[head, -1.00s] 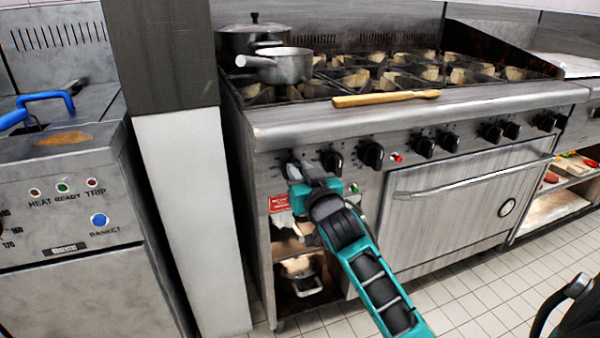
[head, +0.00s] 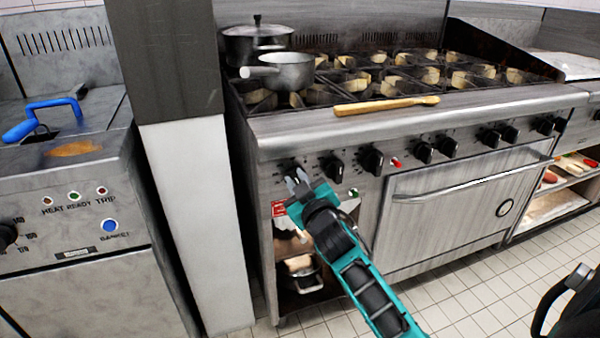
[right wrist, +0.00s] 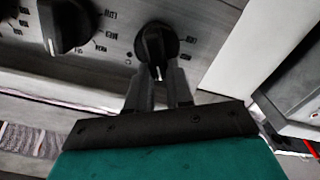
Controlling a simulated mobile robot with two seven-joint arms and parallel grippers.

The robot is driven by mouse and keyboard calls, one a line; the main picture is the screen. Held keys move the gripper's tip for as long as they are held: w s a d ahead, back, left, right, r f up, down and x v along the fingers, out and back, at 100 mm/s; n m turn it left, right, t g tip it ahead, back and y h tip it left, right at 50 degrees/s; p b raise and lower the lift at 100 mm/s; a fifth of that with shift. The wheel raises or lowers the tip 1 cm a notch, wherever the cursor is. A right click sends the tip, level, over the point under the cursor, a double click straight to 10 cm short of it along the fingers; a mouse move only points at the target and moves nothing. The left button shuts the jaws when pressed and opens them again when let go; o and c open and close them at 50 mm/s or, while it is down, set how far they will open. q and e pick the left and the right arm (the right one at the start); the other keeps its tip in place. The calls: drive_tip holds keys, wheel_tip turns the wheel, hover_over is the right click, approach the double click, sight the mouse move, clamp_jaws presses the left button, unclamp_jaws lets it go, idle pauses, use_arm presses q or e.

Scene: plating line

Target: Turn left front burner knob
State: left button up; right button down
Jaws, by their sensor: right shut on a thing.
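The left front burner knob is the leftmost black knob on the range's front panel; in the right wrist view this knob (right wrist: 157,42) is round and black, with its ridge running down between my fingertips. In the head view it is mostly hidden behind my right gripper (head: 297,182), which has a teal body and grey fingers. The right gripper also shows in the right wrist view (right wrist: 159,78), its two fingers close together at either side of the ridge, shut on the knob. My left gripper is in neither view.
More black knobs, such as the second one (head: 332,166), run along the panel to the right. A saucepan (head: 288,72), a dark pot (head: 250,42) and a wooden spoon (head: 385,105) are on the range top. A pillar (head: 197,220) stands close on the left.

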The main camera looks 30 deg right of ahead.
drive_tip(key=shift+a+n+p, duration=0.15)
drive_tip(key=shift+n+p, duration=0.2)
drive_tip(key=shift+n, duration=0.55)
drive_tip(key=shift+w+a+f+n+p, duration=0.1)
drive_tip(key=shift+f+n+p, duration=0.15)
drive_tip(key=shift+n, duration=1.1)
drive_tip(key=shift+a+f+n+p, duration=0.15)
drive_tip(key=shift+f+n+p, duration=0.1)
drive_tip(key=shift+n, duration=1.15)
drive_tip(key=shift+w+a+f+n+p, duration=0.1)
drive_tip(key=shift+f+n+p, duration=0.15)
drive_tip(key=shift+n, duration=1.1)
drive_tip(key=c, duration=1)
unclamp_jaws()
drive_tip(key=shift+s, duration=0.1)
